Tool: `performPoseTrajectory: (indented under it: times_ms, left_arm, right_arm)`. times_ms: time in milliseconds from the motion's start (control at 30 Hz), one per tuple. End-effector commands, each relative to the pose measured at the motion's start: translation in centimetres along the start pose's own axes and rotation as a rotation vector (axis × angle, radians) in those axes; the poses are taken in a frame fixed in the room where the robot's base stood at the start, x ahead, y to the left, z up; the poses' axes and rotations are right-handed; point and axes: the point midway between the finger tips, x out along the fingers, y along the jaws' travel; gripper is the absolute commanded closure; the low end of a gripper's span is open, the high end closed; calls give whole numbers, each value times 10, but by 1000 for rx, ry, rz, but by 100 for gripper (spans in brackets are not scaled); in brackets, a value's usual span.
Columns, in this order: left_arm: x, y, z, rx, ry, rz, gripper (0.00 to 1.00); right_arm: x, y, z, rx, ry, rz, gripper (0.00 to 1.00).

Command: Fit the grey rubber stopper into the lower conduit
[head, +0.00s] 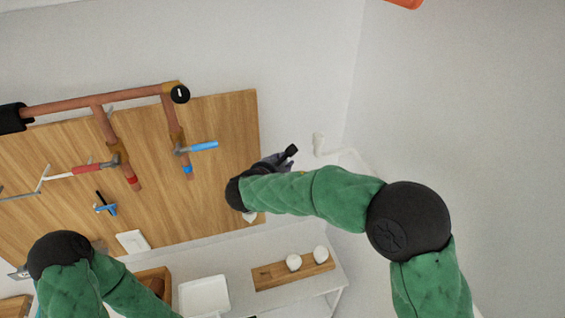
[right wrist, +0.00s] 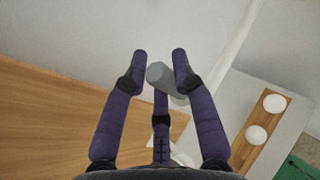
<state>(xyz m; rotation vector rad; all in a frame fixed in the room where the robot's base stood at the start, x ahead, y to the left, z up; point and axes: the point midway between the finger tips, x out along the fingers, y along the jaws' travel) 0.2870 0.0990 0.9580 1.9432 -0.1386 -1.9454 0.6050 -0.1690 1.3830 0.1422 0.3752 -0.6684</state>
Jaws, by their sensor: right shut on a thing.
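The grey rubber stopper (right wrist: 160,74) is a short grey cylinder between the fingertips of my right gripper (right wrist: 160,70) in the right wrist view. The gripper is shut on it. In the head view the right gripper (head: 285,157) is raised at the right edge of the wooden board, and the stopper cannot be made out. A pale stub (head: 319,144) shows on the white wall just right of the gripper; I cannot tell whether it is the lower conduit. My left arm is at the lower left, and its gripper is not clearly visible.
The wooden board (head: 225,130) carries copper pipes (head: 65,104) and valves with blue (head: 204,146) and red (head: 86,168) handles. Below are a white tray (head: 204,294) and a wooden block (head: 267,277) with two white round things. The wall at right is bare.

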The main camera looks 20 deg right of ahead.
Motion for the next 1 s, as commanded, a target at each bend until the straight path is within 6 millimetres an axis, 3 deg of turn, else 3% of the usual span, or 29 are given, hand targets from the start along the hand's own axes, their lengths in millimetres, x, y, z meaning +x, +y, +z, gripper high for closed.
performPoseTrajectory:
  times_ms: [633,667,733,767,1000]
  left_arm:
    - [11,-4,0,0,0,0,0]
    - [11,-4,0,0,0,0,0]
    - [10,-4,0,0,0,0,0]
    - [10,-4,0,0,0,0,0]
    - [10,-4,0,0,0,0,0]
  right_arm:
    - [6,0,-14,0,0,0,91]
    - [6,0,-14,-1,1,0,70]
    - [6,0,-14,-1,1,0,50]
    - [6,0,-14,-2,2,0,45]
    - [6,-1,-18,-7,7,-2,45]
